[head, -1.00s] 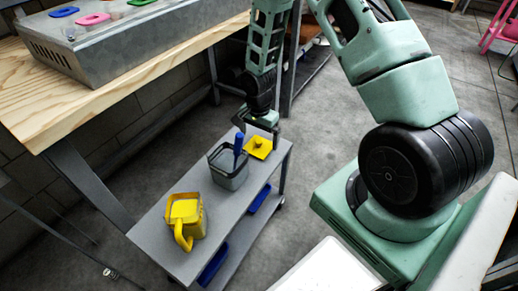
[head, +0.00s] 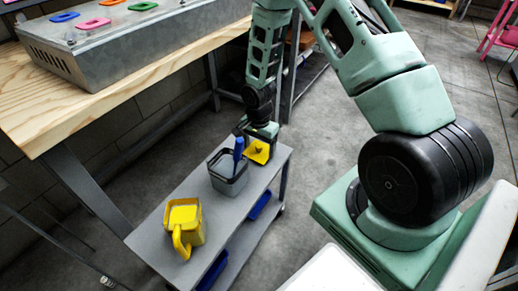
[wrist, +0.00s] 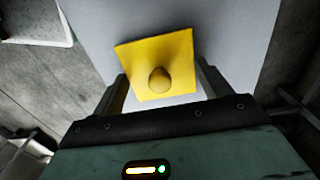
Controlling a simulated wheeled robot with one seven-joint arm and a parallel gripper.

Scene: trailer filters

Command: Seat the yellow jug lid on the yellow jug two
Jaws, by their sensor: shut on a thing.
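The yellow jug lid (head: 259,153), a square plate with a round knob, is at the far end of the grey cart top. In the wrist view the lid (wrist: 152,50) lies between my fingers, its knob toward me. My gripper (head: 259,141) points down and is shut on the lid; the wrist view shows one finger of my gripper (wrist: 162,77) on each side. I cannot tell whether the lid touches the cart. The yellow jug (head: 184,228) stands upright at the near end of the cart, its handle toward the camera.
A grey square container (head: 229,179) with a blue-handled tool (head: 238,150) stands on the cart (head: 214,215) between lid and jug. Blue bins sit on the lower shelf.

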